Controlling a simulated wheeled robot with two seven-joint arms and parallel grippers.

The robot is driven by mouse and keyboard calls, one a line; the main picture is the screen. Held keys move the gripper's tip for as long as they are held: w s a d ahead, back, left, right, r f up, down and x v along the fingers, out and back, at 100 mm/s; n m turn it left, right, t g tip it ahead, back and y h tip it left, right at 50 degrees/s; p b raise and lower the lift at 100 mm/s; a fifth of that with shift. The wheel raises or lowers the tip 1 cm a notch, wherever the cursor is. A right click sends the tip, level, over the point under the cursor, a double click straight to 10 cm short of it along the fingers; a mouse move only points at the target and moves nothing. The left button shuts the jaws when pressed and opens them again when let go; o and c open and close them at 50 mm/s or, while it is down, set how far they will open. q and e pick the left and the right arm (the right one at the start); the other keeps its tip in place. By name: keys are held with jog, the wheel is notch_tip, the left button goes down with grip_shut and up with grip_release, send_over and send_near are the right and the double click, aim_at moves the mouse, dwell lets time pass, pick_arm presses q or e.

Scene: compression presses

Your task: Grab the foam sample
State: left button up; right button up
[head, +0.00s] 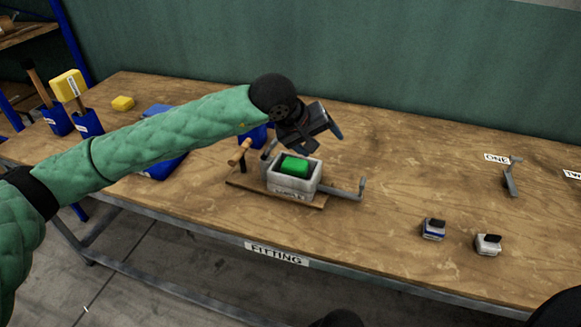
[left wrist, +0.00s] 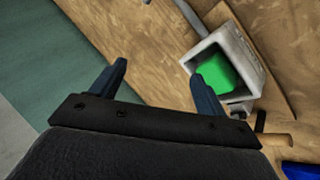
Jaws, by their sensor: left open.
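A green foam sample (head: 295,165) sits inside a pale open-topped box (head: 293,186) on a wooden base on the table. It also shows in the left wrist view (left wrist: 222,72), inside the box just beyond one fingertip. My left gripper (head: 325,138) is above and slightly right of the box, tilted. Its two blue fingers are spread apart and empty in the left wrist view (left wrist: 158,82). The fingers do not visibly touch the foam. My right gripper is not in view.
A wooden handle (head: 239,152) and a grey metal lever (head: 349,192) stick out beside the box. A metal bracket (head: 510,178) lies near a "ONE" label. The table's middle right is clear.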

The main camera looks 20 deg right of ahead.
aim_at(293, 166)
pick_arm(q)
jog(key=a+m+y, duration=0.1)
jog(key=a, duration=0.1)
jog(key=w+a+f+m+y, duration=0.1)
jog(key=a+y, duration=0.1)
jog(key=w+a+f+m+t+y, duration=0.1)
jog(key=a+m, duration=0.1)
jog(key=shift+w+a+f, duration=0.1)
jog(key=shift+a+f, duration=0.15)
jog(key=shift+a, duration=0.15)
jog(key=shift+m+y, duration=0.3)
jog(key=shift+m, duration=0.3)
jog(key=shift+p+x, duration=0.95)
jog(key=shift+x, duration=1.05)
jog(key=p+x, duration=0.1)
jog(key=x, duration=0.3)
jog(key=shift+s, duration=0.2)
jog(key=c, duration=0.7)
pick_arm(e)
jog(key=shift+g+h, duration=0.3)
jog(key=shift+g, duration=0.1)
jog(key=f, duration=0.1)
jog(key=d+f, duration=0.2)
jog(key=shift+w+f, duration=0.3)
